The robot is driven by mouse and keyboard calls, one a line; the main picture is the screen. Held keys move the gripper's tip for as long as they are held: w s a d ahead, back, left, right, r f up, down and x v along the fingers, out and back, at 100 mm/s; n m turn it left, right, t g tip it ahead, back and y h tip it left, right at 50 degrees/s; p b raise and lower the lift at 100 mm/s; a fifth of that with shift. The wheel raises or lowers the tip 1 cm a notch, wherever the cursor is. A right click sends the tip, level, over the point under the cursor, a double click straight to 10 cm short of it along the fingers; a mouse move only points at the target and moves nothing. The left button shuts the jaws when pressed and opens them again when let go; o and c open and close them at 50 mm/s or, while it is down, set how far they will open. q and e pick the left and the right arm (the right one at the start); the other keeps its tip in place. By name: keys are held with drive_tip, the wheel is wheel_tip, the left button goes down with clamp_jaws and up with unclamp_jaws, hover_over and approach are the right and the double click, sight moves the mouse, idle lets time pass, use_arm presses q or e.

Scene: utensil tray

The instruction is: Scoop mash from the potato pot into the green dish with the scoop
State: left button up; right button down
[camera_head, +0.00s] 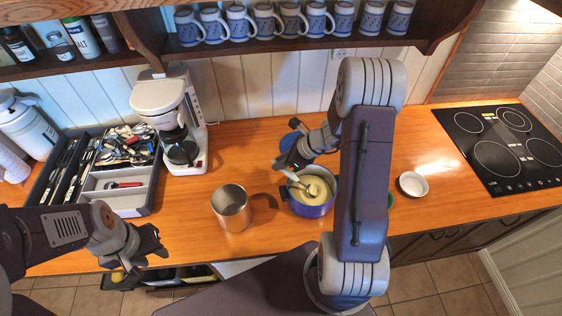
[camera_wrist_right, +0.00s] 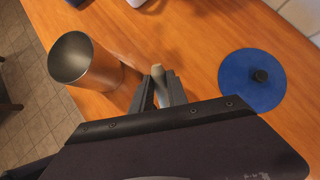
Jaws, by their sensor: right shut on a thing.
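The blue potato pot (camera_head: 312,210) stands on the counter with yellowish mash (camera_head: 322,186) in it. The scoop (camera_head: 311,188) has its head in the pot at the mash. My right gripper (camera_head: 290,163) is above the pot's left rim, shut on the scoop's grey handle. The handle end (camera_wrist_right: 158,71) shows between the fingers in the right wrist view (camera_wrist_right: 158,92). The green dish (camera_head: 391,201) is right of the pot, mostly hidden behind my right arm. My left gripper (camera_head: 156,243) is open and empty at the counter's front left.
A metal canister (camera_head: 231,208) stands left of the pot; it also shows in the right wrist view (camera_wrist_right: 88,62). A blue lid (camera_head: 287,142) lies behind the pot. A utensil tray (camera_head: 130,203) and coffee maker (camera_head: 172,98) stand left.

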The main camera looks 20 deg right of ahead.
wheel_tip(320, 180, up, 9)
drive_tip(key=p, duration=0.8)
drive_tip(key=shift+r, duration=0.2)
